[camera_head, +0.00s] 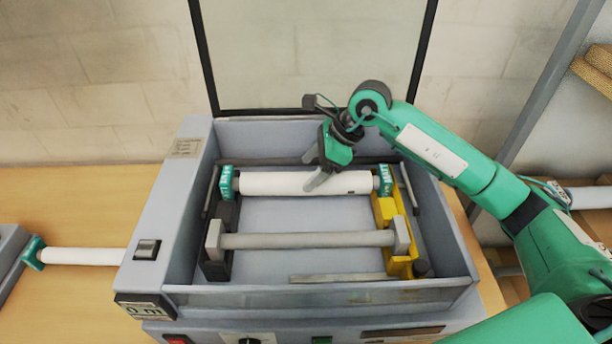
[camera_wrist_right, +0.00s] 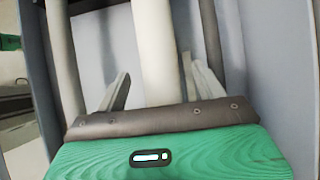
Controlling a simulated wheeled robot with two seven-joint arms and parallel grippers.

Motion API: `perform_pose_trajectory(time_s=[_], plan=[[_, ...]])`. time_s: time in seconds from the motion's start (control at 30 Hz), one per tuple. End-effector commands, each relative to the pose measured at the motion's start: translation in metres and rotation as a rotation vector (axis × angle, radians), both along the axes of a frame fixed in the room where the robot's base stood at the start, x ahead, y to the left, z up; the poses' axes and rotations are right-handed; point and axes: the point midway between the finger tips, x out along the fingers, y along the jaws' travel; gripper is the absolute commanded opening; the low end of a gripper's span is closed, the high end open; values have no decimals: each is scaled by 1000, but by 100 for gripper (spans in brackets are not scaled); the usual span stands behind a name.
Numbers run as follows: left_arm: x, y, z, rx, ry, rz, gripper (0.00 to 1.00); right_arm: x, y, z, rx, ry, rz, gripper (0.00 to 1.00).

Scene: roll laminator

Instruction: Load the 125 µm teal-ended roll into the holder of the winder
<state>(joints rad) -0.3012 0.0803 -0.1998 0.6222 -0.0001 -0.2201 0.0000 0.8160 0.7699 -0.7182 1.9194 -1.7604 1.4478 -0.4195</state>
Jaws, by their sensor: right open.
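A white roll with teal end blocks (camera_head: 270,184) lies across the back of the winder's open bay. Its left end is at the dark holder bracket (camera_head: 217,240) and its right end at the yellow holder bracket (camera_head: 401,265). White marks on the teal ends are too small to read surely. My right gripper (camera_head: 318,172) is open at the roll's middle. In the right wrist view the white roll (camera_wrist_right: 153,50) runs between the two spread fingers (camera_wrist_right: 160,92), with visible gaps beside it. Whether the ends are fully seated I cannot tell. My left gripper is out of view.
A grey roller (camera_head: 305,240) spans the bay in front of the roll. The winder's grey walls (camera_head: 170,215) enclose the bay, and a clear raised lid (camera_head: 315,55) stands behind. Another teal-ended white roll (camera_head: 85,257) lies on the wooden table (camera_head: 65,205) at left.

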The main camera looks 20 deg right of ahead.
Motion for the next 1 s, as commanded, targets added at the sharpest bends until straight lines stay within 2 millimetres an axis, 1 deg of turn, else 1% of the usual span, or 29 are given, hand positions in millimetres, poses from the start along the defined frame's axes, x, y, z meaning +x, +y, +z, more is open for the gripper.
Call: perform_pose_trajectory(time_s=[0.03,0.1,0.3,0.43,0.6,1.0], plan=[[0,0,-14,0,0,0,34,-1,-8,3,-3,-3,-1,70],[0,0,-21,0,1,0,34,-4,-16,18,-3,-3,-1,70],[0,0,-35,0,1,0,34,-11,-37,54,-2,-1,-1,70],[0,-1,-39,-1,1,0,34,-13,-45,68,-1,2,0,70],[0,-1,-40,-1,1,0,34,-15,-49,76,-1,4,1,70],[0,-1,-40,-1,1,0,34,-15,-49,77,-1,4,1,70]])
